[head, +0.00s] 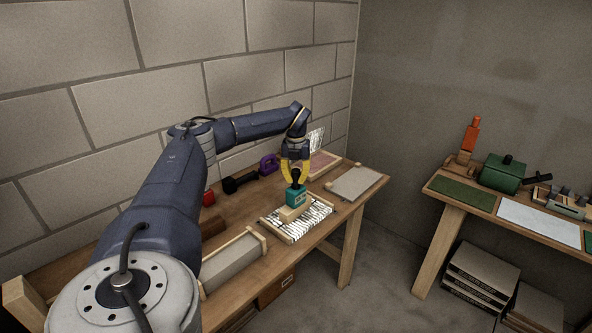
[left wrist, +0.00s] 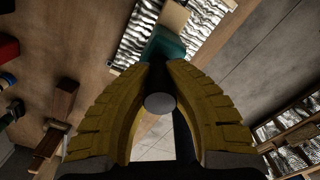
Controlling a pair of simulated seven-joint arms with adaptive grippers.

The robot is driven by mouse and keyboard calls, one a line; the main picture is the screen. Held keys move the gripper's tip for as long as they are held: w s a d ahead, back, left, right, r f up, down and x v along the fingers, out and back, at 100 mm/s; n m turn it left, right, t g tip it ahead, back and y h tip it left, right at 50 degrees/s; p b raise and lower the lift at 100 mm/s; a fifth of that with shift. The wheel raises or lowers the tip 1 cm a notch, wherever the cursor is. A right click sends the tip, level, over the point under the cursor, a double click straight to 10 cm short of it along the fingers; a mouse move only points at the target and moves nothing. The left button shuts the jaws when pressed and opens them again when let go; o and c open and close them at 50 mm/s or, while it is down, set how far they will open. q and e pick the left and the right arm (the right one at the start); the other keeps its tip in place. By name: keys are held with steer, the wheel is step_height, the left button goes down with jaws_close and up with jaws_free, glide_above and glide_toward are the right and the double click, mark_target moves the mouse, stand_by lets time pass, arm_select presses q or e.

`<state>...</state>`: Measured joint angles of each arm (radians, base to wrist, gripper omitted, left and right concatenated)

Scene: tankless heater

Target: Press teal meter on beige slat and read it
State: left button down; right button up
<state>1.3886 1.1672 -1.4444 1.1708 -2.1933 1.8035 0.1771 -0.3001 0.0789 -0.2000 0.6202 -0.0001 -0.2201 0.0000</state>
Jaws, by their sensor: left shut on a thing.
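The teal meter (head: 297,196) has a dark handle on top and a small pale display on its front. It also shows in the left wrist view (left wrist: 163,46). My left gripper (head: 296,180), with yellow fingers, is shut on the meter's handle and holds it upright. The beige slat (head: 289,214) lies on the silvery ribbed panel, just below and in front of the meter; its end also shows in the left wrist view (left wrist: 175,14). I cannot tell whether the meter touches the slat. The display is too small to read. My right gripper is not in view.
The silvery panel (head: 318,216) lies in a wooden frame on the workbench (head: 215,221). A grey framed panel (head: 231,262) is nearer, and a pale board (head: 354,182) is farther right. A purple tool (head: 268,164) stands by the block wall. A second bench (head: 450,203) is at right.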

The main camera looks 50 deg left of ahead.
arm_select(q)
steer(key=shift+r, duration=0.1)
steer(key=shift+r, duration=3.4)
